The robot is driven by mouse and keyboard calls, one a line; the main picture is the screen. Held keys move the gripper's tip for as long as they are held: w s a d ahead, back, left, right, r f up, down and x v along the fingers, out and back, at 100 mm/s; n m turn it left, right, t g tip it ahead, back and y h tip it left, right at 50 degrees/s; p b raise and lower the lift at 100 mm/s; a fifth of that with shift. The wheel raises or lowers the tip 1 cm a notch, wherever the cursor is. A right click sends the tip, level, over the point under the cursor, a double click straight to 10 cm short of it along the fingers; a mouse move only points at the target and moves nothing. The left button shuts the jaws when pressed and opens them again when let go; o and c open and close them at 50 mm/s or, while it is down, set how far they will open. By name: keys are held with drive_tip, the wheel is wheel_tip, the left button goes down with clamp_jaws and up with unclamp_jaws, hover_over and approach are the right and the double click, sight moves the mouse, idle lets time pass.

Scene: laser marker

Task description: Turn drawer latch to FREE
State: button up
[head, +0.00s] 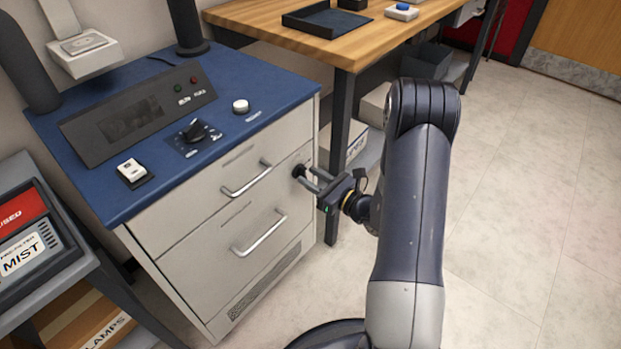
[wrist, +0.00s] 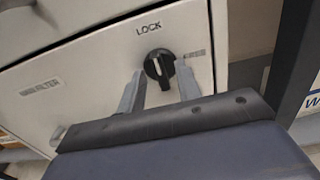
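The drawer latch is a round black knob (wrist: 158,66) with a white pointer line, on the light cabinet front. In the wrist view its pointer aims up toward the word LOCK (wrist: 149,28). A small label to its right (wrist: 195,54) is too blurred to read. In the head view the knob (head: 298,171) sits at the right end of the upper drawer front (head: 205,192). My gripper (head: 313,177) is in front of it. In the wrist view the fingers of my gripper (wrist: 160,80) are open, one on each side of the knob; I cannot tell whether they touch it.
The upper drawer handle (head: 246,180) and lower drawer handle (head: 260,234) stick out left of my gripper. A wooden table (head: 345,45) with a dark leg stands close behind on the right. A blue top (head: 95,180) covers the cabinet. The floor at right is clear.

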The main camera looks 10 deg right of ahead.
drive_tip(key=shift+w+a, duration=0.25)
drive_tip(key=shift+w, duration=0.1)
clamp_jaws()
